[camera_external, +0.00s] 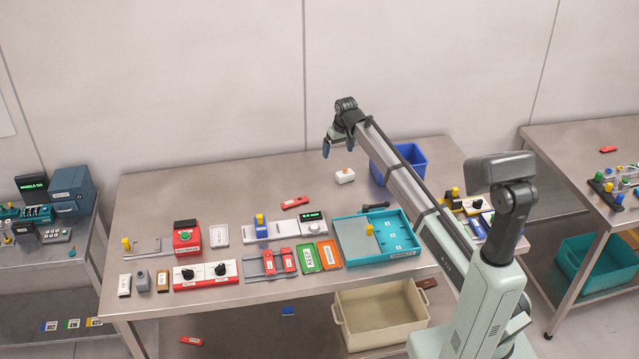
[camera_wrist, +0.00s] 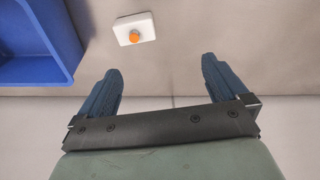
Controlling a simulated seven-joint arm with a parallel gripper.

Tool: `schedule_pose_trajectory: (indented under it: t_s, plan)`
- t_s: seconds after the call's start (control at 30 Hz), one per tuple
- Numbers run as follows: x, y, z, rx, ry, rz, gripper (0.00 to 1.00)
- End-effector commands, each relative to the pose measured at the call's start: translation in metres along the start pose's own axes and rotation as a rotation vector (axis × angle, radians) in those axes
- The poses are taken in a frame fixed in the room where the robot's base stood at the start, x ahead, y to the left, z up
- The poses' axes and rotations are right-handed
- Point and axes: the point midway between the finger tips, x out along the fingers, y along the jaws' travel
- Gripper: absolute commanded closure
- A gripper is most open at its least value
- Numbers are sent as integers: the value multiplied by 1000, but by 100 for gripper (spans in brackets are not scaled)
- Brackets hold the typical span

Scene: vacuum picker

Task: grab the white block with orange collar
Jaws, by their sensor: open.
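The white block with the orange collar (camera_external: 345,176) lies on the metal table behind the teal tray, left of the blue bin. In the wrist view the white block (camera_wrist: 134,29) shows near the top, beyond the fingertips, with its round orange part facing the camera. My gripper (camera_external: 326,148) is above the table, up and to the left of the block in the external view. In the wrist view my gripper (camera_wrist: 160,78) has its two blue fingers wide apart with nothing between them. The block is apart from the fingers.
A blue bin (camera_external: 411,153) stands right of the block; its wall also fills the upper left of the wrist view (camera_wrist: 66,40). A teal tray (camera_external: 386,262) and a red piece (camera_external: 295,202) lie nearer the front. The table's back left is clear.

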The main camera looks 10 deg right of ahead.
Motion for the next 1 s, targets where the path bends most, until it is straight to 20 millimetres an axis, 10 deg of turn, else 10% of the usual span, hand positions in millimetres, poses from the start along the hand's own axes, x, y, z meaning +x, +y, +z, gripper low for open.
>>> schedule_pose_trajectory:
  t_s: [0.23,1.0]
  plan:
    - [-2,41,10,11,-48,26,0]
    - [83,42,14,11,-47,25,0]
